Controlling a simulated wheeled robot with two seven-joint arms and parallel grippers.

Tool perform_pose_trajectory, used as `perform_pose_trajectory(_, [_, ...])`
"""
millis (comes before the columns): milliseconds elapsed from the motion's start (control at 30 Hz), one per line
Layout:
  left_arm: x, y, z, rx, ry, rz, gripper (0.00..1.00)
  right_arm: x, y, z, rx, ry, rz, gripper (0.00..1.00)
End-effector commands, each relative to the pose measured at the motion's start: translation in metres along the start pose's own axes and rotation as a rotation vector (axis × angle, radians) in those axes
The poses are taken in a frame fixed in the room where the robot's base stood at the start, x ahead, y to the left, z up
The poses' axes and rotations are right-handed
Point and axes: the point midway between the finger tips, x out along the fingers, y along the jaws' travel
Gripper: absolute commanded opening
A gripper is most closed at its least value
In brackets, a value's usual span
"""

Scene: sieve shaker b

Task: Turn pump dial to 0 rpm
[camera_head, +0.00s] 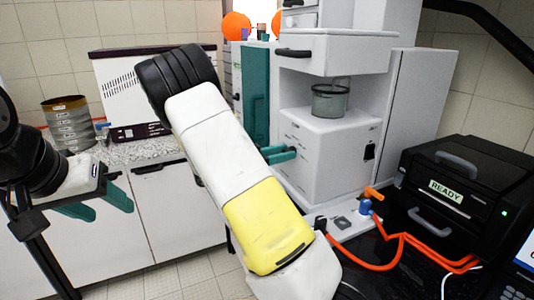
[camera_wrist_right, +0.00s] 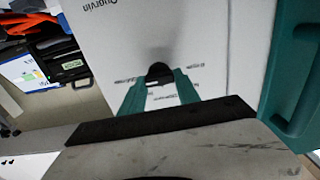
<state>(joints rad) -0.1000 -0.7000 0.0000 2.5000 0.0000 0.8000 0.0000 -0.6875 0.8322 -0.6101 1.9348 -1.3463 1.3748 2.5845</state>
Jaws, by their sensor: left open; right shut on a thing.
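The pump dial (camera_wrist_right: 160,73) is a small black knob on a pale panel with small printed marks, seen in the right wrist view. The teal fingers of my right gripper (camera_wrist_right: 159,90) sit on either side of it and are shut on it. In the head view the right gripper's fingertips (camera_head: 291,152) show beside the white machine (camera_head: 340,165), partly behind my right arm, and I cannot make out the dial there. I cannot read its setting. My left gripper (camera_head: 108,206) is open and empty at the left, in front of the white cabinets.
A black device marked READY (camera_head: 480,195) stands at the right, with orange cables (camera_head: 400,247) in front. A teal door (camera_head: 256,90) is close to my right gripper. A sieve stack (camera_head: 70,125) stands on the counter at left.

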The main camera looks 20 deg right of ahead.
Motion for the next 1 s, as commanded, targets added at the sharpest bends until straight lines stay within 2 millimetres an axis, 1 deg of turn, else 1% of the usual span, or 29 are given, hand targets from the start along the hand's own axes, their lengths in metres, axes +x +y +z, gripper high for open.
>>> perform_pose_trajectory(167, [0.0000,0.0000,0.0000,0.000,0.000,0.000,0.55,-0.0004,-0.0004,0.0001,-0.047,0.000,-0.001,0.00])
perform_pose_trajectory(367, [0.0000,0.0000,0.0000,0.000,0.000,0.000,0.55,-0.0005,-0.0009,0.0001,-0.168,0.000,0.000,0.00])
perform_pose_trajectory(1000, [0.0000,0.0000,0.0000,0.000,0.000,0.000,0.55,-0.0008,-0.0031,0.0012,-0.766,0.000,-0.001,0.00])
